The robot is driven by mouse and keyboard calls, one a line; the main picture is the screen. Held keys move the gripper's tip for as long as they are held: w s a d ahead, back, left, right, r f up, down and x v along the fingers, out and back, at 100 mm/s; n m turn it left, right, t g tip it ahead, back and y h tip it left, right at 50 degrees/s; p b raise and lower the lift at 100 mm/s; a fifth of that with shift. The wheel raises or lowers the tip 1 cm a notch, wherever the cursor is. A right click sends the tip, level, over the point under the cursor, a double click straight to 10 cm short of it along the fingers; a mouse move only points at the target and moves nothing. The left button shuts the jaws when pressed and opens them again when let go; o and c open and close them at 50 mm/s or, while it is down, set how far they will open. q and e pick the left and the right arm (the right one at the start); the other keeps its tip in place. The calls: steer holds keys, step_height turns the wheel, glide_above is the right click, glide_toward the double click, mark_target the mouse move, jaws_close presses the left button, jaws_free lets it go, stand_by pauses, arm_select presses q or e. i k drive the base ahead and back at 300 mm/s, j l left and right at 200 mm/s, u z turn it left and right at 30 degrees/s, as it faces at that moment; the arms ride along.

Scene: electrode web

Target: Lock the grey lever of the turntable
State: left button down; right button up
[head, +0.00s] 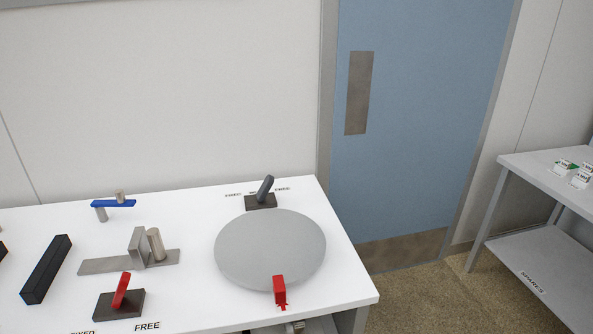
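The grey lever (265,188) stands on a dark base (260,202) at the back edge of the turntable (270,245). The turntable is a round, flat grey disc on the right part of the white table. The lever leans to the right, towards the label FREE (282,189). The label on its left (233,195) is small and seems to read FIXED. A red block with a pointed tip (280,289) sits at the disc's front edge. Neither of my grippers shows in the head view.
On the white table (345,285), a red lever (121,290), a metal bracket with a post (138,245), a blue bar (113,203) and a black bar (46,269) stand left of the disc. A blue door (420,130) is behind; a second table (540,170) is at right.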

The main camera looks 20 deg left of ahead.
mark_target(268, 183)
steer(key=i+l, duration=1)
steer(key=i+l+u, duration=0.15)
steer(key=i+l, duration=0.85)
